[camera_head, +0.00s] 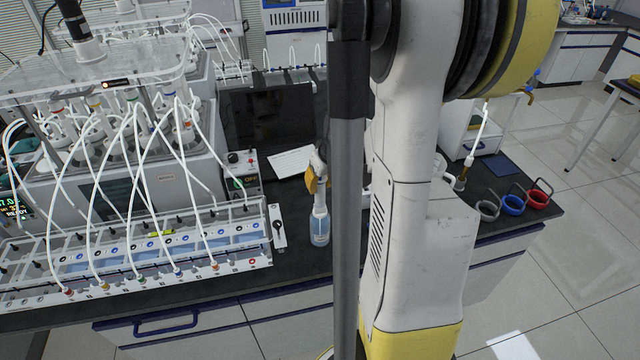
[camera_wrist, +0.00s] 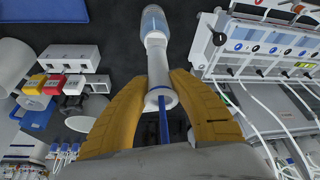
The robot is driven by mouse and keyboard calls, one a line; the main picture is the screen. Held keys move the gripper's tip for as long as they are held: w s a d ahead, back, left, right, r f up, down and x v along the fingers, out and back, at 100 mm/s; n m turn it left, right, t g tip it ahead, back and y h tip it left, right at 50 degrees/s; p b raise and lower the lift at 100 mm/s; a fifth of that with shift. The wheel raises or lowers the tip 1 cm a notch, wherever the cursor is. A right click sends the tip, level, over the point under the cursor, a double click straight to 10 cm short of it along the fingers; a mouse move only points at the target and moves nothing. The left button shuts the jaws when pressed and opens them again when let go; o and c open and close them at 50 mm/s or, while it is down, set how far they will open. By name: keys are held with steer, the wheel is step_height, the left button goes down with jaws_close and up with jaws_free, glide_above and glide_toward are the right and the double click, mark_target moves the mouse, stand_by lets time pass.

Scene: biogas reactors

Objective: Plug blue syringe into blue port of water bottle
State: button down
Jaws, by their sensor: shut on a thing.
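My gripper (camera_wrist: 162,84) has its yellow fingers closed around the white barrel of the syringe (camera_wrist: 159,76), whose blue plunger rod (camera_wrist: 163,122) points back toward my palm. The water bottle (camera_wrist: 153,22), clear with pale blue contents and a white top, lies straight beyond the barrel, in line with it. In the head view my gripper (camera_head: 314,180) points down over the bottle (camera_head: 320,229), which stands upright on the dark bench. Barrel and bottle top look in contact, but I cannot tell whether the tip is in the port. The blue port itself is not clear.
A reactor rack with white tubes and coloured ports (camera_head: 150,250) stands close left of the bottle. A white block (camera_wrist: 69,57) with coloured items beside it shows in the wrist view. Grey, blue and red rings (camera_head: 513,204) are at the bench's right. My arm hides the bench middle.

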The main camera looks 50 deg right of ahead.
stand_by(0.4)
steer(key=c, duration=1.1)
jaws_free()
steer(key=shift+c, duration=0.2)
steer(key=v, duration=1.2)
steer(key=a+f+n+t+b, duration=0.1)
steer(key=a+f+b, duration=0.2)
steer(key=a, duration=0.6)
steer(key=s+a+f+n+t+y+b, duration=0.1)
steer(key=a+f+b, duration=0.3)
steer(key=a, duration=0.6)
steer(key=s+a+f+n+b, duration=0.1)
steer(key=a+f+b, duration=0.3)
steer(key=a, duration=0.6)
steer(key=b, duration=0.2)
steer(key=shift+s+a+n+t+b, duration=0.2)
steer(key=shift+n+t+b, duration=0.1)
steer(key=shift+n+t, duration=0.1)
